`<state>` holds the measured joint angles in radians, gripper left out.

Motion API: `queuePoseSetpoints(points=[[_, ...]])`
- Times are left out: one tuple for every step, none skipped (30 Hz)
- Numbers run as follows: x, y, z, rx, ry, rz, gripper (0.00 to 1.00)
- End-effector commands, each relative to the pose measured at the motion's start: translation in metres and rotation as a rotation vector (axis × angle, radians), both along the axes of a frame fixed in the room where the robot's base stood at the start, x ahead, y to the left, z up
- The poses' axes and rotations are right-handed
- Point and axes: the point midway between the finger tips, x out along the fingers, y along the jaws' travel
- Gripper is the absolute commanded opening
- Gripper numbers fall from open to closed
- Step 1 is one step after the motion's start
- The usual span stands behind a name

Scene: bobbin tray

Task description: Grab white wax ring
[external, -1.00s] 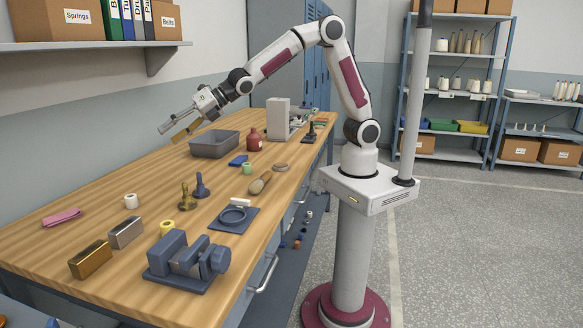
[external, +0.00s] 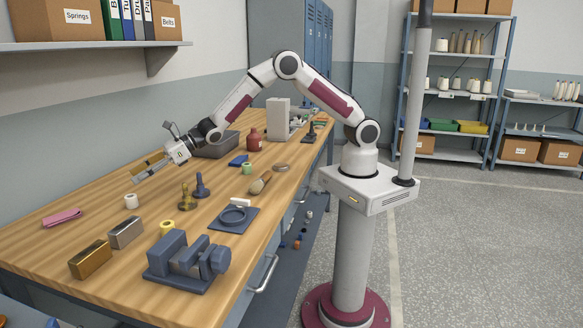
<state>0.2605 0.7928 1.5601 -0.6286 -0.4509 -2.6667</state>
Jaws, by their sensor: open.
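The white wax ring (external: 131,201) is a small, short white cylinder with a hole in its top. It stands on the wooden bench at the left, right of a pink folded cloth. My gripper (external: 137,174) is open, with its fingers apart and nothing seen between them. It points down and left, and in the picture its tips are just above the ring. The exact gap in depth to the ring cannot be told.
A yellow ring (external: 167,228), a brass bobbin (external: 186,196) and a blue spindle (external: 201,186) stand to the right. A grey bin (external: 215,150) is behind the gripper.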

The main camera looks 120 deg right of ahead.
Motion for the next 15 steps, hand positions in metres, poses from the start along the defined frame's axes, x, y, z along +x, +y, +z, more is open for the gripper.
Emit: queuePoseSetpoints(points=[[0.0007,-0.0003,-0.0006,-0.005,-0.002,0.003,0.47],[0.0009,-0.0003,-0.0008,-0.008,-0.002,0.005,0.47],[0.001,-0.0002,-0.0008,-0.008,-0.003,0.006,0.47],[0.001,-0.0002,-0.0007,-0.008,-0.003,0.006,0.47],[0.0009,-0.0002,-0.0007,-0.008,-0.003,0.006,0.47],[0.0009,-0.0002,-0.0007,-0.008,-0.002,0.005,0.47],[0.0008,-0.0002,-0.0007,-0.008,-0.002,0.005,0.47],[0.0008,-0.0002,-0.0007,-0.008,-0.002,0.004,0.47],[0.0008,-0.0002,-0.0007,-0.008,-0.002,0.004,0.47],[0.0007,-0.0001,-0.0008,-0.007,-0.002,0.004,0.47],[0.0007,-0.0002,-0.0012,-0.007,-0.002,0.004,0.47],[0.0007,-0.0001,-0.0021,-0.007,-0.001,0.004,0.47],[0.0007,-0.0001,-0.0033,-0.007,-0.001,0.004,0.47],[0.0007,-0.0001,-0.0049,-0.006,-0.001,0.004,0.47],[0.0007,0.0,-0.0075,-0.006,0.0,0.004,0.47]])
